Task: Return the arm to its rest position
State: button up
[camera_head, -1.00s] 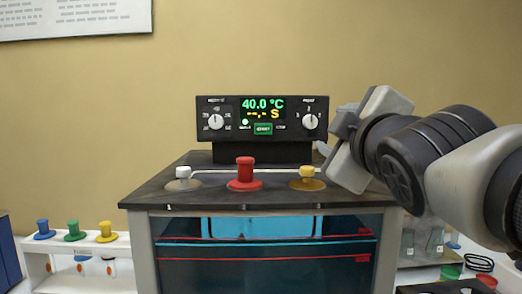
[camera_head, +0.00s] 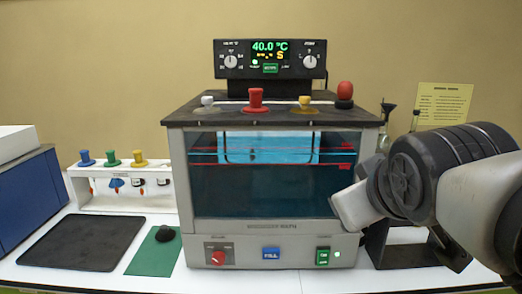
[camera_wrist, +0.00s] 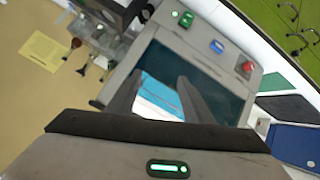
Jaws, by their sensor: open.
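My gripper (camera_head: 350,208) is in front of the right side of the water bath (camera_head: 185,170) in the head view, with my arm coming in from the right. In the wrist view the two dark fingers of my gripper (camera_wrist: 158,98) stand apart with nothing between them. The bath's glass front and its control strip show beyond them. I cannot tell the exact gap between the gripper and the bath.
The bath lid carries white, red and yellow stoppers and a red knob. A white rack (camera_head: 90,187) with several stoppers, a black mat (camera_head: 82,241) and a green mat (camera_head: 152,254) lie left. A dark stand (camera_head: 405,256) is right.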

jog(key=s+a+f+m+g+y+p, duration=0.1)
jog(key=s+a+f+m+g+p, duration=0.25)
jog(key=s+f, duration=0.6)
notch_tip(320, 180, up, 13)
jog(key=d+g+p, duration=0.1)
jog(key=p, duration=1)
jog(key=shift+s+d+m+g+p, duration=0.15)
jog(key=shift+s+m+g+p, duration=0.1)
jog(key=shift+m+g+p, duration=0.1)
